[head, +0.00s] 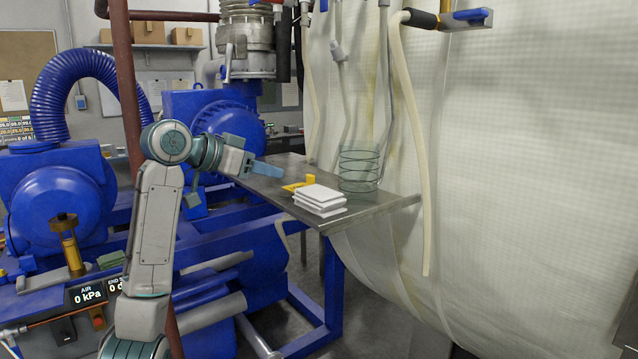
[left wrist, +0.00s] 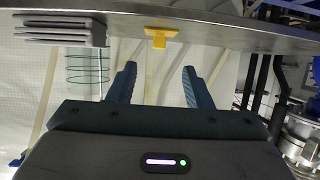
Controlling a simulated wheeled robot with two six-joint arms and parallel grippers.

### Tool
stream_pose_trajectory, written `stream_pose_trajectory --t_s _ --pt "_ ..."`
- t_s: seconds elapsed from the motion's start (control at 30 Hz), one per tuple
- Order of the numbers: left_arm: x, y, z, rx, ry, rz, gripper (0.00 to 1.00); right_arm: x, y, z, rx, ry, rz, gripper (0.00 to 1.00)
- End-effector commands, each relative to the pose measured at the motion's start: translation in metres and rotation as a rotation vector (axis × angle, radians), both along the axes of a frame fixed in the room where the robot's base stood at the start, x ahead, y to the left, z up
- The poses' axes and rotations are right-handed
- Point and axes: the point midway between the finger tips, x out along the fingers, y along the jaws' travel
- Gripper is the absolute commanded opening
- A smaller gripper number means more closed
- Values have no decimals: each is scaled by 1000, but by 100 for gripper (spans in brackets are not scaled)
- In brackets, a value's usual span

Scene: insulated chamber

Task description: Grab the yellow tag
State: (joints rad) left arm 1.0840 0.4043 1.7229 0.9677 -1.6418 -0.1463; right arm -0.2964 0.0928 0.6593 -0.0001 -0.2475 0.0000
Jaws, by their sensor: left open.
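The yellow tag (head: 294,187) lies on the metal table, with a small raised part at its right end. It also shows in the left wrist view (left wrist: 160,36), near the top middle. My left gripper (head: 279,172) is open, with blue fingers, just left of the tag and apart from it in the head view. In the left wrist view my two open fingers (left wrist: 158,84) point toward the table, with the tag between their lines and nothing held. My right gripper is not in view.
A white insulated wall (head: 530,160) with hanging hoses rises along the right. Blue machinery (head: 215,115) stands behind.

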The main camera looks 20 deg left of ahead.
Motion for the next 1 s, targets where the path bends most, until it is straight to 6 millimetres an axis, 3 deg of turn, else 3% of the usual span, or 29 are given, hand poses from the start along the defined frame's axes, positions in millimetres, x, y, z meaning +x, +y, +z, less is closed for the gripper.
stream_pose_trajectory --t_s 0.3,0.47,0.7,0.83,1.0 --pt "34 -25 -15 -1 1 -4 45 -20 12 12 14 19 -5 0" --pt "41 -30 -19 0 1 -3 45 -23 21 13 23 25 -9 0" --pt "62 -46 -28 -2 4 -4 45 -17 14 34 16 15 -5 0" --pt "75 -55 -37 -1 2 -2 45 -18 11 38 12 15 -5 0" --pt "78 -57 -40 1 -1 -2 45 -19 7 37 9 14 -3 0"
